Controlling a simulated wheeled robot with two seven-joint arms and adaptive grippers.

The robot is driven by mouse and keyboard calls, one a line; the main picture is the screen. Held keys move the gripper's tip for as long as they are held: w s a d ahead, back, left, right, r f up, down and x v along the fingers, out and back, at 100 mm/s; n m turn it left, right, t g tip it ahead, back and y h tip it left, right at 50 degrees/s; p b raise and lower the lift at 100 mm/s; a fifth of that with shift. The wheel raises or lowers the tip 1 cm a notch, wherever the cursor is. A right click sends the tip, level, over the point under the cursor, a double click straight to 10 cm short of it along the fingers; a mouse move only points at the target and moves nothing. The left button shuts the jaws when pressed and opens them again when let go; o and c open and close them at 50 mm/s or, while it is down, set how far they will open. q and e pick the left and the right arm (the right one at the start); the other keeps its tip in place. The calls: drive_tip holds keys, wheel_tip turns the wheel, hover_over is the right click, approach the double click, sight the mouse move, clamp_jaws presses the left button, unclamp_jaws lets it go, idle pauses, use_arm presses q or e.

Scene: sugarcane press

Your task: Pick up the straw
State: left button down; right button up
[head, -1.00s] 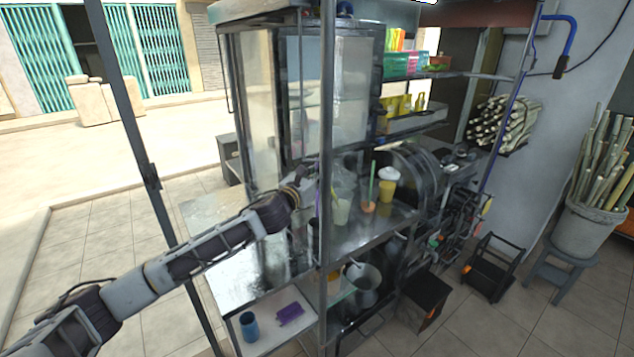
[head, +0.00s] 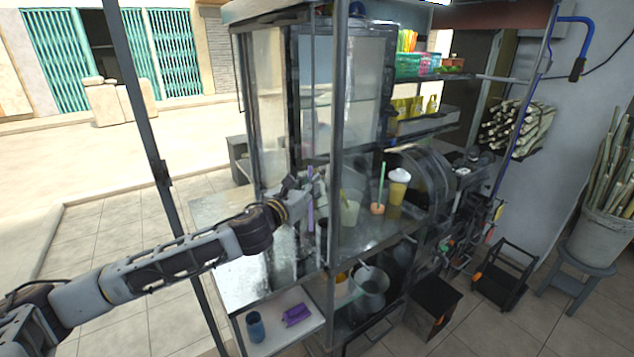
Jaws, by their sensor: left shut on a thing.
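My left gripper (head: 301,194) is at the left front of the metal stall, left of its upright post. It is shut on a thin purple straw (head: 310,215), which stands about upright at the fingertips. A dark cup (head: 321,235) shows just right of the straw's lower part; I cannot tell whether they touch. My right gripper is not in view.
On the counter are a pale green cup (head: 350,213), a green stick in an orange base (head: 380,190) and a yellow cup with a white lid (head: 398,187). A blue cup (head: 255,327) and a purple item (head: 296,315) lie on the lower shelf. The post (head: 338,130) stands close by.

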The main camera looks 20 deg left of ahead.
use_arm(q)
drive_tip(key=b+v, duration=0.2)
drive_tip(key=v, duration=0.7)
idle(0.4)
idle(0.5)
